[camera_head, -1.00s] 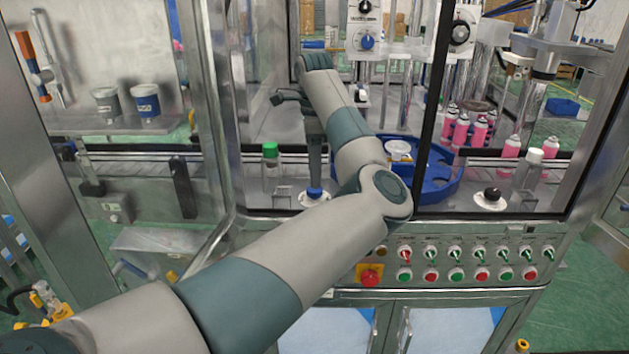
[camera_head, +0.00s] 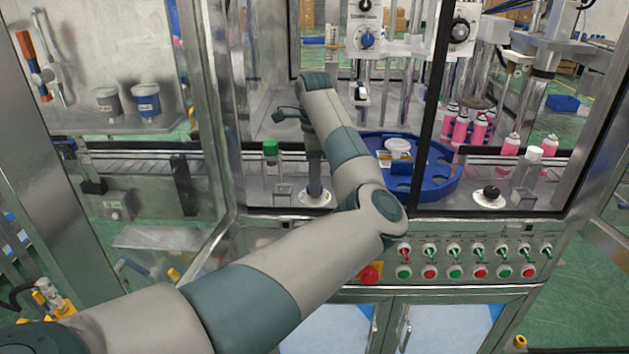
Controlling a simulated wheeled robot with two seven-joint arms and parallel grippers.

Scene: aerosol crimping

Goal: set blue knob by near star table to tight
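The white round dial plate (camera_head: 302,200) of the knob by the near star table lies on the machine deck. The blue knob itself is covered by my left gripper (camera_head: 315,188). My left arm reaches in from the left, and this gripper points straight down with its tip at the middle of the plate. The fingers are too small and too end-on to tell whether they are open or shut on the knob. The blue star table (camera_head: 440,178) lies to the right, partly behind my arm. My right gripper is not in view.
A green-capped post (camera_head: 270,150) stands just left of the gripper. A black knob (camera_head: 491,192) and a white-capped post (camera_head: 533,155) are at right. A dark frame post (camera_head: 432,100) crosses the opening. Switches and a red emergency button (camera_head: 370,275) line the front panel.

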